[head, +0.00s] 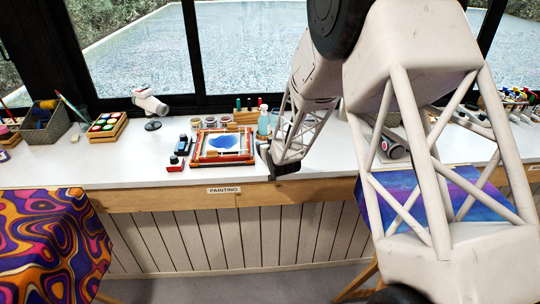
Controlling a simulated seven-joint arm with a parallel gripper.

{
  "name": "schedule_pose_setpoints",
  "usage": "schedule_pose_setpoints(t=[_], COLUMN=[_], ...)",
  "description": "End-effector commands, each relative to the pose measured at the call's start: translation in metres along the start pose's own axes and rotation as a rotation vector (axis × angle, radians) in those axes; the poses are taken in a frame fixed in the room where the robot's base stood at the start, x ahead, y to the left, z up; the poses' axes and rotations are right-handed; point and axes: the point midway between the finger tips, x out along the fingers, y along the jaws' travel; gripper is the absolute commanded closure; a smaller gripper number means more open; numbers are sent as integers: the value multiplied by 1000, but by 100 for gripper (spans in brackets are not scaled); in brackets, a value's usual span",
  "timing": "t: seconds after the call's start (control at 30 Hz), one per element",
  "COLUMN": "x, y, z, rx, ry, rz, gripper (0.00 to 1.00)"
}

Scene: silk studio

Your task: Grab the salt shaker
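I cannot make out a salt shaker for sure; objects on the counter are small, and my arm hides part of its right side. Small dark items with red parts (176,160) sit left of a wooden frame with a blue patch (221,147). A teal bottle (263,122) stands behind, just left of my arm. My gripper (268,164) is a dark shape at the arm's lower end, near the counter's front edge and right of the frame. Its fingers are too small to tell apart, and I see nothing held.
The white counter (130,168) has clear room at its front left. A grey basket (43,125), a wooden paint box (106,126) and small jars (210,121) stand toward the back. A patterned cloth (50,240) hangs at lower left. A grey cylinder (392,148) lies behind my arm.

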Motion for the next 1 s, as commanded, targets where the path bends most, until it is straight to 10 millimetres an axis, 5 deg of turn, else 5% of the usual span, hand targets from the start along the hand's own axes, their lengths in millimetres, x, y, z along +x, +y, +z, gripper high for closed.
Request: schedule_pose_setpoints(t=[0.17, 0.53, 1.0], x=[0, 0, -2], y=[0, 0, 0], z=[0, 0, -6], rx=[0, 0, 0], ry=[0, 0, 1], rz=[0, 0, 0], gripper=[25, 80, 82])
